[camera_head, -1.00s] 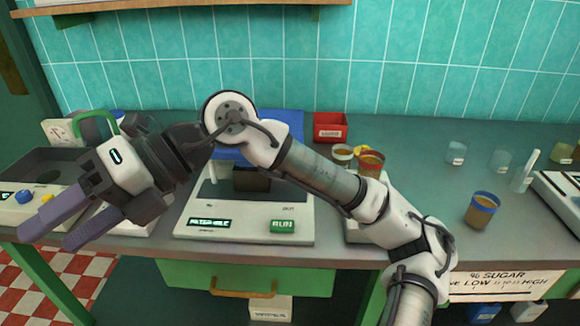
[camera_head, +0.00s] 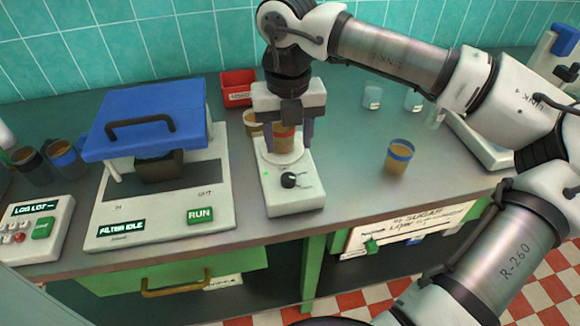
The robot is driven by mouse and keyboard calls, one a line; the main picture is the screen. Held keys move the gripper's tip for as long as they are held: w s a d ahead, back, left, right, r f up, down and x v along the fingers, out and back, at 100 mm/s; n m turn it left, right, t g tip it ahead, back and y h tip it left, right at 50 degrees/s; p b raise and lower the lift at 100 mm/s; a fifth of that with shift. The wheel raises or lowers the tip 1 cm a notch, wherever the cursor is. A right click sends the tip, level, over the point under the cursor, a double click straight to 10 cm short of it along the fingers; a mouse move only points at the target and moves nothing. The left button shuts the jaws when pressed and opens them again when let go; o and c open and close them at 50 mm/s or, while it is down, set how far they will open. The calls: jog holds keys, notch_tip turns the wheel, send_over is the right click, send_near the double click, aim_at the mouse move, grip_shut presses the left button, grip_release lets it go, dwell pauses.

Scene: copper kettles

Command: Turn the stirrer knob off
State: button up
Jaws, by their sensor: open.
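The stirrer (camera_head: 296,203) is a small white box on the bench with a round plate on top. Its black knob (camera_head: 289,180) is on the front, with a small green light (camera_head: 267,174) to its left. My gripper (camera_head: 288,144) points down above the stirrer, open, with one dark finger on each side of the cup. I cannot tell whether the fingers touch the cup. The knob is in front of the fingers and clear of them.
A filter machine (camera_head: 105,232) with a blue lid (camera_head: 145,118) stands left of the stirrer. A red bin (camera_head: 237,88) and another cup (camera_head: 252,122) are behind. A blue-banded cup (camera_head: 398,158) stands to the right. The bench between it and the stirrer is clear.

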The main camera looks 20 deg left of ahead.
aim_at(288, 177)
notch_tip(288, 177, down, 10)
jog(key=shift+r+p, duration=0.15)
jog(key=shift+p, duration=0.65)
jog(key=shift+c, duration=0.3)
jog(key=c, duration=0.9)
